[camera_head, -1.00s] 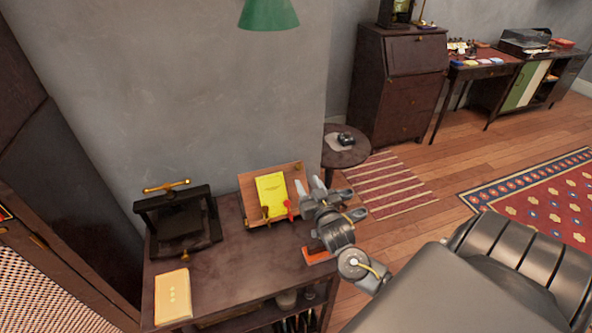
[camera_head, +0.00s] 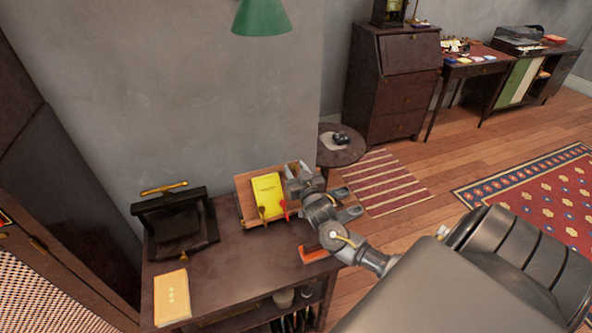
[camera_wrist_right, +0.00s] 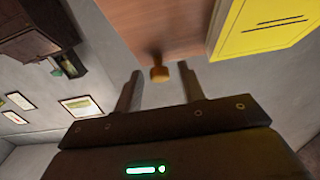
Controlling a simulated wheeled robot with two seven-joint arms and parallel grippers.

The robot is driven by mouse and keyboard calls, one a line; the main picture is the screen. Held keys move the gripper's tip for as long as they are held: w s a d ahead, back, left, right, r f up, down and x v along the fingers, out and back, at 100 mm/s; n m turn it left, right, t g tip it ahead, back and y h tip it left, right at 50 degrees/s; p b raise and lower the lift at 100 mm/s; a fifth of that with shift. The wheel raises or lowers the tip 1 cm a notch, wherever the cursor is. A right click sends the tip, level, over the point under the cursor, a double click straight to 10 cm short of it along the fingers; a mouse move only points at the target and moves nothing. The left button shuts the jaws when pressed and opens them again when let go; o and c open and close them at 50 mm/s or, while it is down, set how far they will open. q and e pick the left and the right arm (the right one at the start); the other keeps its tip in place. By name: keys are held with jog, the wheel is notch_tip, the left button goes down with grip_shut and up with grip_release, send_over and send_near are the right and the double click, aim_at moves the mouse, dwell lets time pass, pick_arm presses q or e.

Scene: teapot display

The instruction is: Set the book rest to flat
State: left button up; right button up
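The wooden book rest (camera_head: 244,191) stands on the dark table, its board tilted up, with a yellow book (camera_head: 268,192) leaning on it. In the right wrist view the board (camera_wrist_right: 165,30), a brass knob (camera_wrist_right: 159,74) and the yellow book (camera_wrist_right: 262,28) show. My right gripper (camera_head: 296,170) is at the board's right upper edge. In the wrist view its fingers (camera_wrist_right: 160,88) are apart, with the knob ahead of and between them; I cannot tell whether they touch it. My left gripper is not in view.
A black book press (camera_head: 175,222) stands left on the table (camera_head: 235,262). A cream book (camera_head: 172,297) lies at the front left, and an orange-red object (camera_head: 313,254) lies near the right edge. A small round table (camera_head: 340,152) stands behind my right arm.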

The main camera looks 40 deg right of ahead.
grip_shut()
